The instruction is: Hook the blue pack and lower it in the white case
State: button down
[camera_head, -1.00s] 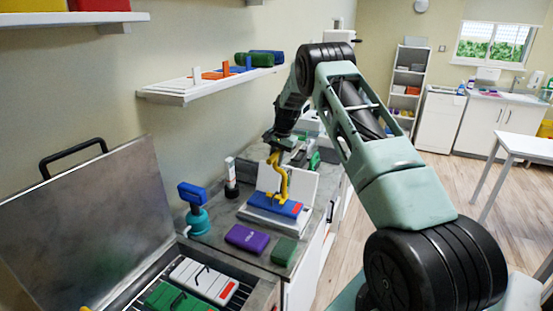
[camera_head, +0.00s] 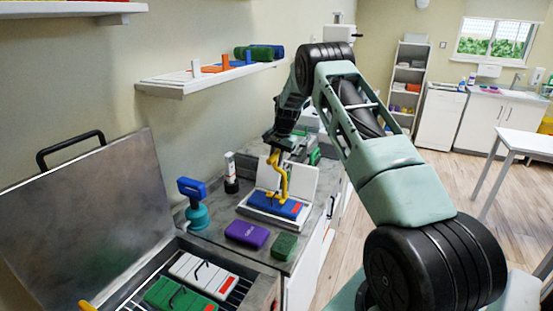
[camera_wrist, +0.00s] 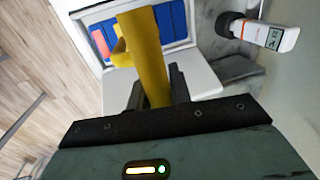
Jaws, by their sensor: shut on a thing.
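My gripper (camera_head: 284,148) is shut on a yellow hook (camera_head: 284,178), which hangs down from it. In the wrist view the fingers (camera_wrist: 157,92) close on the hook's shaft (camera_wrist: 150,62). The blue pack (camera_head: 261,203) has a red end patch and lies within the rim of the open white case (camera_head: 245,210). In the wrist view the blue pack (camera_wrist: 176,24) is framed by the case's white rim (camera_wrist: 103,18). The hook's lower end is at the pack's top; I cannot tell whether it is still caught in a handle.
A purple pack (camera_head: 246,233) and a dark green pack (camera_head: 284,247) lie on the counter in front of the case. An open grill-like box (camera_head: 251,288) holds white and green packs.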

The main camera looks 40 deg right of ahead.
jog(key=shift+f+b, duration=0.9)
jog(key=shift+f, duration=0.65)
jog(key=shift+s, duration=0.1)
dwell(0.3)
jog(key=s+d, duration=0.2)
jog(key=s, duration=0.4)
jog(key=shift+s+d+b, duration=0.35)
jog(key=shift+s+b, duration=0.05)
dwell(1.0)
jog(key=shift+r, duration=0.15)
dwell(0.3)
notch_tip(320, 180, up, 11)
jog(key=p, duration=0.6)
dwell(0.6)
